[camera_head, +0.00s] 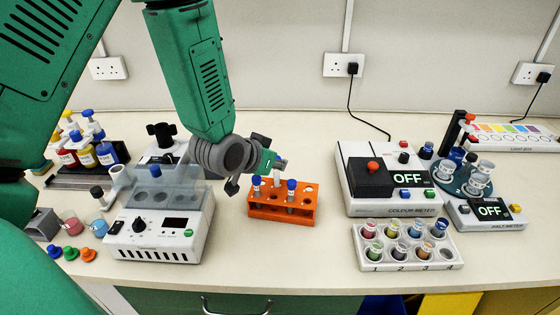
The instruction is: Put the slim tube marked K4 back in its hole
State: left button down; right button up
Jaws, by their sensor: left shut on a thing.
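The orange rack (308,215) stands in the middle of the bench. It holds two slim tubes with blue caps, one at its left end (257,188) and one right of the middle (291,195). My left gripper (276,163) is above the back of the rack, shut on a slim tube (277,178). A pale part of this tube shows below the fingers, pointing down at the rack. Its marking cannot be read, and I cannot tell whether its lower end is in a hole. My right gripper is not in view.
A white heater block (160,243) with a clear lid stands close left of the rack. A colour meter (395,207) and a white tray of numbered cups (362,258) stand to the right. The bench in front of the rack is clear.

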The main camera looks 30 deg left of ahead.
pick_arm(q)
jog(key=shift+a+f, duration=0.25)
jog(key=shift+a, duration=0.25)
jog(key=c, duration=1.5)
grip_release()
jog(key=shift+a, duration=0.15)
jog(key=shift+c, duration=0.2)
jog(key=shift+d, duration=0.5)
jog(key=shift+s+d+r, duration=0.1)
jog(key=shift+r, duration=0.1)
jog(key=v, duration=0.4)
jog(key=a+v, duration=0.1)
jog(key=v, duration=0.2)
jog(key=shift+s+f, duration=0.1)
jog(key=shift+f, duration=0.05)
jog(key=shift+d, duration=0.55)
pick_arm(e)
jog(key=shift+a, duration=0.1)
pick_arm(q)
jog(key=shift+a, duration=0.15)
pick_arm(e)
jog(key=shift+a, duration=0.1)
